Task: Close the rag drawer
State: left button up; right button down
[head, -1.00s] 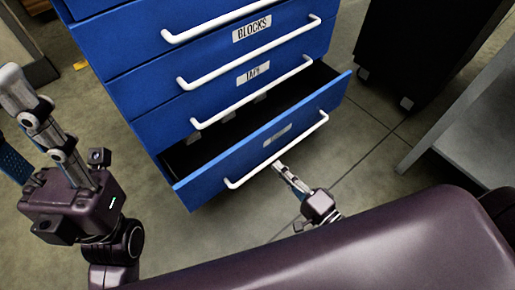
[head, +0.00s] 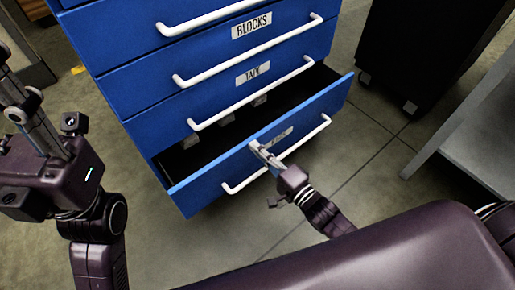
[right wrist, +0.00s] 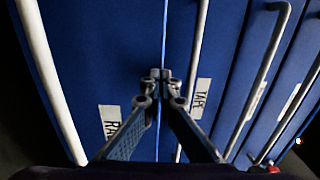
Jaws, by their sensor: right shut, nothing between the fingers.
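The rag drawer (head: 205,187) is the lowest visible drawer of the blue cabinet and stands partly open, its dark inside showing. Its front has a white bar handle (head: 235,187) and a label (head: 278,137), partly hidden by my gripper; the label starts with "RA" in the right wrist view (right wrist: 112,123). My right gripper (head: 258,149) is shut and empty, with its fingertips at the upper part of the drawer front, near the label. I cannot tell whether they touch it. The fingertips also show in the right wrist view (right wrist: 160,76). My left gripper (head: 22,105) is at the left edge, partly cut off.
The drawers above, labelled TAPE (head: 253,73) and BLOCKS (head: 251,25), look shut, and their white handles stick out. A black cabinet on casters (head: 415,50) stands to the right. A grey table (head: 485,130) is at the right edge. The floor before the drawer is clear.

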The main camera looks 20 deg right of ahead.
jog(key=x, duration=0.9)
jog(key=shift+w, duration=0.15)
